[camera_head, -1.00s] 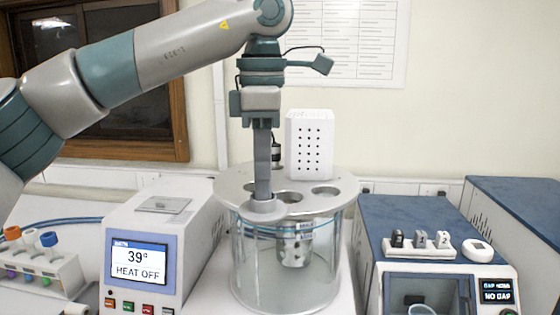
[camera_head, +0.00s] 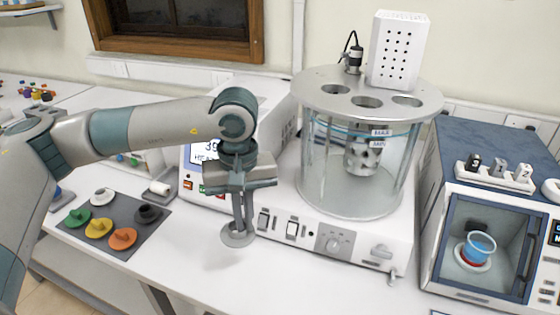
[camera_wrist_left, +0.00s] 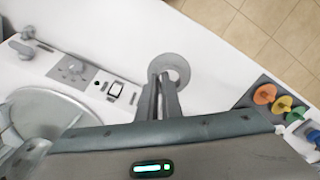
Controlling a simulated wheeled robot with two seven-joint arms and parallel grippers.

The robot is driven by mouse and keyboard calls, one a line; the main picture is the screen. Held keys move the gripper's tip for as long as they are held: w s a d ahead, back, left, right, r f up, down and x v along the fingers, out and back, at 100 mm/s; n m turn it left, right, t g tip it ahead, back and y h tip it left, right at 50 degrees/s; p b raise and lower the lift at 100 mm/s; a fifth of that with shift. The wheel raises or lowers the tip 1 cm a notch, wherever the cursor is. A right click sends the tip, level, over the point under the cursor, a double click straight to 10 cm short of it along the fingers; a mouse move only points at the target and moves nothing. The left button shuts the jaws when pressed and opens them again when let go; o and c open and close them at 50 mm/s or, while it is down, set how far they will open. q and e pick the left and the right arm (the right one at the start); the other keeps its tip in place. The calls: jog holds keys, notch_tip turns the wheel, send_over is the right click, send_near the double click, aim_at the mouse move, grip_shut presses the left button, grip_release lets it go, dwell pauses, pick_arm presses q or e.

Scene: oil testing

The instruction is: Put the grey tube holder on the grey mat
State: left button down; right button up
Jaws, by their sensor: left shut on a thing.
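The grey tube holder (camera_head: 238,239), a flat ring-like disc, hangs at the tips of my left gripper (camera_head: 241,226), in front of the bath's control panel and above the white bench. My left gripper is shut on it. In the left wrist view the holder (camera_wrist_left: 181,66) shows beyond the two closed fingers (camera_wrist_left: 164,80). The grey mat (camera_head: 122,214) lies on the bench to the left of the holder, apart from it. It also shows at the right of the left wrist view (camera_wrist_left: 249,101). My right gripper is not in view.
The glass bath (camera_head: 350,180) stands behind the gripper. A blue-topped device (camera_head: 490,140) is at right. Bench between gripper and mat is clear.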

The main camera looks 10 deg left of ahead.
pick_arm(q)
jog(key=s+a+f+m, duration=0.1)
jog(key=s+f, duration=0.1)
jog(key=s+a+f+m, duration=0.2)
jog(key=f, duration=0.1)
jog(key=s+a+f+m, duration=0.1)
jog(key=s+f+m, duration=0.1)
jog(key=s, duration=0.1)
jog(key=shift+a+f, duration=0.25)
jog(key=shift+f, duration=0.15)
